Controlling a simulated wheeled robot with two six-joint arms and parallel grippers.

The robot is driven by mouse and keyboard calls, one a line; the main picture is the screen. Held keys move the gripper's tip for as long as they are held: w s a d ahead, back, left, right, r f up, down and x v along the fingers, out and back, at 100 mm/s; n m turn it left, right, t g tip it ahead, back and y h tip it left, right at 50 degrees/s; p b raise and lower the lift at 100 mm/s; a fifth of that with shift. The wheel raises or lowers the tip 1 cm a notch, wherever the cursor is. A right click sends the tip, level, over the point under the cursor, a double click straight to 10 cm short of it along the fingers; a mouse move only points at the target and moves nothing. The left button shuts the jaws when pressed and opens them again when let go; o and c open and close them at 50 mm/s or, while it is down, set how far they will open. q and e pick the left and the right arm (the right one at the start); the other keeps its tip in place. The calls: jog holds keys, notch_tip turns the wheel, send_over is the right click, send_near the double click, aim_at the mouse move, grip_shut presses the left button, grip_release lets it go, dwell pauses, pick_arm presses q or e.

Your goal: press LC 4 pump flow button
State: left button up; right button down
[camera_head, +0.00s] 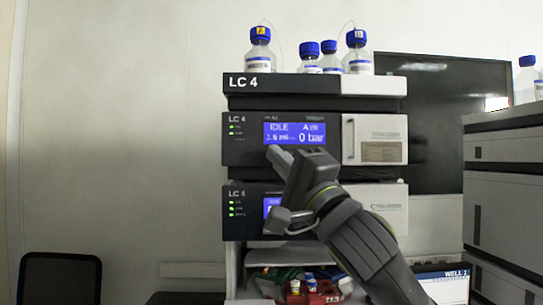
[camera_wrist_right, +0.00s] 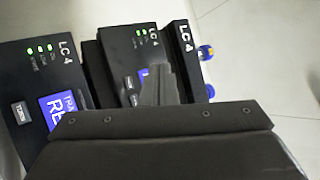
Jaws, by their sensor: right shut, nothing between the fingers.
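The LC 4 pump module (camera_head: 243,139) is the upper dark unit of the stack, with a blue display (camera_head: 295,132) reading IDLE and 0 bar. My right gripper (camera_head: 275,152) is shut and empty, its tip in front of the panel just below the display's lower left edge. In the right wrist view the shut fingers (camera_wrist_right: 158,84) reach over the pump panel (camera_wrist_right: 118,52). Two small grey buttons (camera_wrist_right: 130,84) show just left of the fingers there. I cannot tell whether the tip touches the panel. My left gripper is out of view.
Below is a second LC 4 module (camera_head: 240,225), partly covered by my right arm. Bottles with blue caps (camera_head: 260,50) stand on the top tray (camera_head: 300,84). Another stack (camera_head: 505,190) and a small screen (camera_head: 445,285) are at the right.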

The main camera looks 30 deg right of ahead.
send_near(265, 147)
notch_tip(265, 147, up, 3)
jog(key=w+a, duration=0.2)
jog(key=shift+w+d+f+p, duration=0.1)
jog(key=shift+w+d+p, duration=0.3)
jog(key=shift+w+d, duration=0.1)
dwell(1.6)
jog(key=shift+w+d, duration=0.15)
jog(key=shift+w, duration=0.2)
jog(key=shift+w+d+b, duration=0.2)
jog(key=shift+w+b, duration=0.1)
dwell(0.7)
dwell(0.3)
jog(key=shift+s+a+b, duration=0.4)
jog(key=shift+s+b, duration=0.2)
jog(key=shift+s, duration=0.1)
